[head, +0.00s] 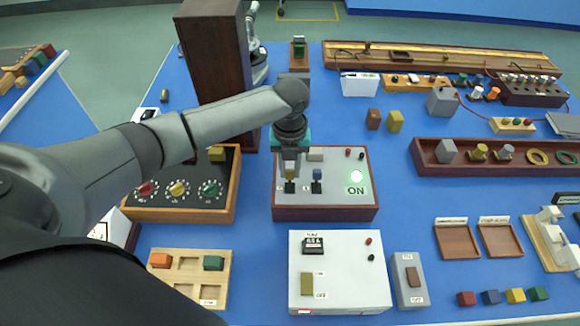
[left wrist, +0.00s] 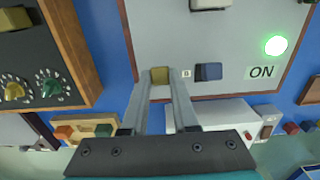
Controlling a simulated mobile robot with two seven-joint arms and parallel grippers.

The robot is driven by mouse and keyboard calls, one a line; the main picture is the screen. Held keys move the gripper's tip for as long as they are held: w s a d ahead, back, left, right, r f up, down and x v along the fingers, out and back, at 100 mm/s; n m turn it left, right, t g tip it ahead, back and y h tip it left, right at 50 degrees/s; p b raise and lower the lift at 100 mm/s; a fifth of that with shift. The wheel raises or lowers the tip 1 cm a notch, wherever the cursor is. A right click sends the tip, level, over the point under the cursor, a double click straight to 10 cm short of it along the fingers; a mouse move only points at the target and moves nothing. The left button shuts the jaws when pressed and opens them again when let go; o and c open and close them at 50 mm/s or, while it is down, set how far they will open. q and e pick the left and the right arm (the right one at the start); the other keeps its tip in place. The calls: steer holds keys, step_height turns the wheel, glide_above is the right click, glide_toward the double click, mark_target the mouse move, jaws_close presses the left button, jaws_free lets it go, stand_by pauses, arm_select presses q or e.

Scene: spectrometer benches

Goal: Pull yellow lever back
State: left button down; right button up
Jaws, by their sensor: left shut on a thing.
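The yellow lever (left wrist: 159,75) is on the grey-topped panel (head: 336,186) with the wooden frame. My left gripper (head: 290,170) reaches down over this panel, and in the left wrist view the fingers (left wrist: 160,82) are shut on the yellow lever, one on each side. A blue lever (head: 317,174) stands just to the right of it in the head view and also shows in the left wrist view (left wrist: 208,71). A green lamp (head: 357,176) glows above the word ON. The gripper partly hides the yellow lever in the head view. My right gripper is not in view.
A wooden box with three knobs (head: 226,203) stands left of the panel. A tall brown cabinet (head: 212,50) rises behind it. A white meter box (head: 371,281) stands in front. Bare blue bench top lies to the right of the panel.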

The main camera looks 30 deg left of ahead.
mark_target(290, 183)
arm_select(q)
steer(key=shift+s+r+p, duration=0.15)
steer(key=shift+p, duration=0.4)
steer(key=s+t+y+p, duration=0.1)
steer(key=t+p, duration=0.1)
steer(key=p, duration=0.1)
steer(key=s+d+t+p, duration=0.1)
steer(key=p, duration=0.2)
steer(key=shift+r+t+y, duration=0.2)
steer(key=shift+t+y, duration=0.2)
steer(key=shift+s+d+f+t+p, duration=0.1)
steer(key=shift+s+d+t+p, duration=0.15)
steer(key=shift+p, duration=0.2)
steer(key=shift+s+d+f+t+y+p, duration=0.15)
steer(key=shift+s+t+y+p, duration=0.15)
steer(key=shift+t, duration=0.25)
steer(key=shift+s+d+f+t+y+p, duration=0.15)
steer(key=shift+t+y+p, duration=0.15)
steer(key=shift+t+y, duration=0.15)
steer(key=shift+s+d+f+t+y, duration=0.15)
steer(key=shift+s+t+y, duration=0.1)
steer(key=shift+t, duration=0.35)
steer(key=shift+s+a+f+t+y, duration=0.15)
steer(key=shift+s+t+y, duration=0.1)
steer(key=shift+t, duration=0.3)
steer(key=shift+d, duration=0.1)
steer(key=c, duration=0.7)
jaws_free()
